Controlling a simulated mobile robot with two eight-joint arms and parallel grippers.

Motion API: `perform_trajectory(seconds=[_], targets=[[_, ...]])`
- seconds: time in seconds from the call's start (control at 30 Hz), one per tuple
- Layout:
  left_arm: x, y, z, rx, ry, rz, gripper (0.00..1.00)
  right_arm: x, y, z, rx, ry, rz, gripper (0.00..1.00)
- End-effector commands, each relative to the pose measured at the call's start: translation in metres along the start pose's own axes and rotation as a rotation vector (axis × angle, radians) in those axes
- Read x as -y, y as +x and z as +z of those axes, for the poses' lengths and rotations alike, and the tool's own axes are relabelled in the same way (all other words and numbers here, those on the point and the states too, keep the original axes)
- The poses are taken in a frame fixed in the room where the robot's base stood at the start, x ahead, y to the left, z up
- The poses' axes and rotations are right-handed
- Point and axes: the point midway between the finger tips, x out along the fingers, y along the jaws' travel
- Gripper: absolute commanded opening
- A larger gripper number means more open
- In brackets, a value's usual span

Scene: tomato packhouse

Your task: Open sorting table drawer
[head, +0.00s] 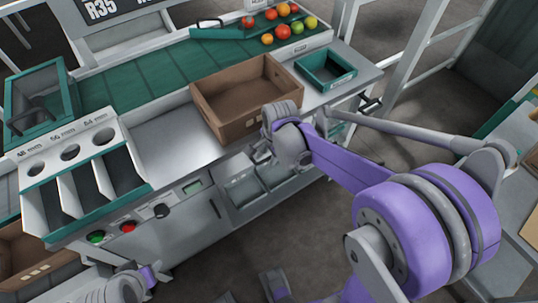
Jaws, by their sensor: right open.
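The grey sorting table (172,131) runs across the view, with a green belt on top. A black bar handle (370,104) juts from its right end, beside a teal-edged compartment (336,127); I cannot tell whether this is the drawer or how far it stands open. My right gripper (260,153) is open at the table's front edge, just in front of a cardboard box. It points down and its fingers show small, with nothing seen between them. Part of my left arm shows at the bottom left; its gripper is out of view.
The open cardboard box (228,125) stands on the table, with a small teal tray (325,69) to its right. Tomatoes (283,31) lie at the back. A sizing chute (85,190) and buttons (128,228) are at front left. Open bins (243,190) sit below. Floor in front is clear.

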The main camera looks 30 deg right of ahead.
Motion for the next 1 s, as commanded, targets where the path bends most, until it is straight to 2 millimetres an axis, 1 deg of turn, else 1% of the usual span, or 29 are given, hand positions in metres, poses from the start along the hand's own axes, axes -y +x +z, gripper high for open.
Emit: perform_trajectory(seconds=[0.1,0.33,0.47,0.5,0.57,0.6,1.0], targets=[[0.0,0.0006,0.0004,0.0,0.0,0.0,0.5,0.0,0.0042,0.0002,0.0,0.0,0.0,0.45],[0.0,0.0004,0.0003,0.0,0.0,0.0,0.5,0.0,0.0042,0.0001,0.0,-0.001,0.0,0.45],[0.0,0.0004,0.0003,0.0,0.0,0.0,0.5,0.0,0.0041,0.0001,0.0,-0.001,0.0,0.21],[0.0,0.0005,0.0003,0.0,0.0,0.0,0.5,0.0,0.004,0.0001,0.0,-0.001,0.0,0.14],[0.0,0.0005,0.0003,0.0,0.0,0.0,0.5,0.0,0.004,0.0001,0.0,-0.001,0.0,0.03],[0.0,0.0005,0.0003,0.0,0.0,0.0,0.5,0.0,0.004,0.0001,0.0,-0.001,0.0,0.0],[0.0,0.0004,0.0003,0.0,0.0,0.0,0.5,0.0001,0.0039,0.0,0.0,-0.001,0.0,0.0]])
